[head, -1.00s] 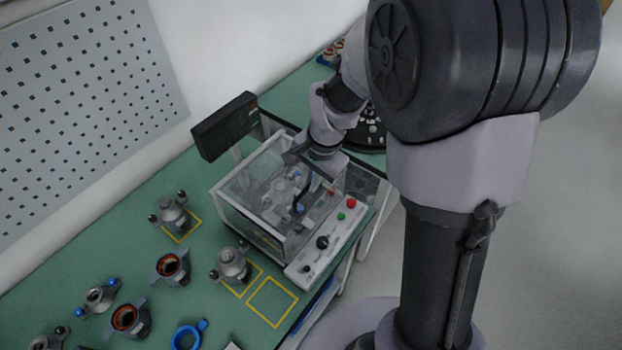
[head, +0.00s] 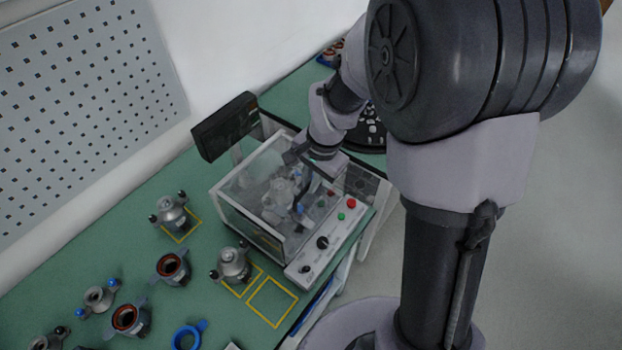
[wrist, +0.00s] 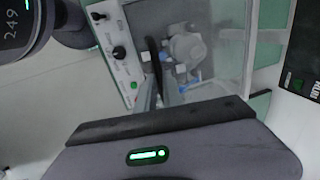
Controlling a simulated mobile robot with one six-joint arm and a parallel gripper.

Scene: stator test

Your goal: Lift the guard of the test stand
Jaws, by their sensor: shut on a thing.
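The guard (head: 246,212) is a clear box with pale edges over the test stand (head: 313,257). It appears to be down on the stand. A grey stator (head: 282,193) shows through its walls. My gripper (head: 304,172) is at the right part of the guard's top and is shut on the guard. The exact contact is hidden by the fingers and wrist. In the wrist view the guard's clear wall (wrist: 228,45) and the stand's knob panel (wrist: 113,45) show beyond my gripper's dark body.
A black display box (head: 226,126) stands close behind the guard. A red button (head: 351,203) is on the stand's front panel. Several stators and housings, such as one grey stator (head: 233,264), stand on the green bench to the left. A yellow square (head: 271,302) is empty.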

